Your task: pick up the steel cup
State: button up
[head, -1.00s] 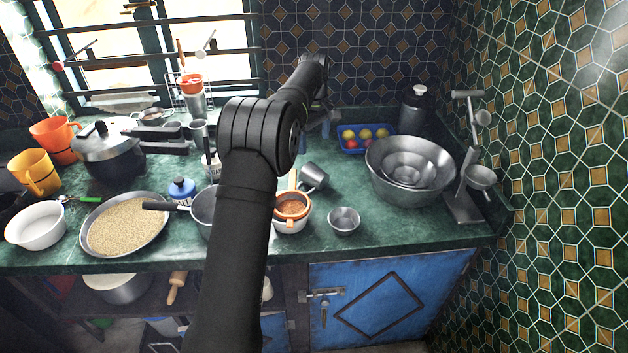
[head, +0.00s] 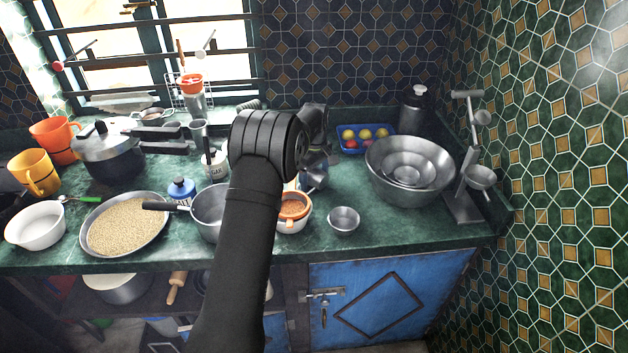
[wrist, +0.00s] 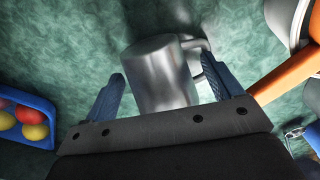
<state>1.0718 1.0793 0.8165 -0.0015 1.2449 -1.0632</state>
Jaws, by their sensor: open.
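The steel cup (wrist: 158,72) appears to lie on its side on the green counter, its handle toward the right-hand finger in the wrist view. My gripper (wrist: 163,70) is open, with one blue finger on each side of the cup. A narrow gap shows at the left finger; the right finger is close to the handle, and I cannot tell whether they touch. In the head view my gripper (head: 316,160) is over the cup (head: 313,181), and my arm and gripper hide part of it.
A white pot with an orange strainer (head: 293,207) stands close by, its orange handle near my gripper. A small steel bowl (head: 344,219) is in front on the right. A blue tray (head: 378,149) of colored balls and nested steel bowls (head: 408,170) stand behind and right.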

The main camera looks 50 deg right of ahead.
jog(key=c, duration=1.1)
jog(key=shift+c, duration=0.2)
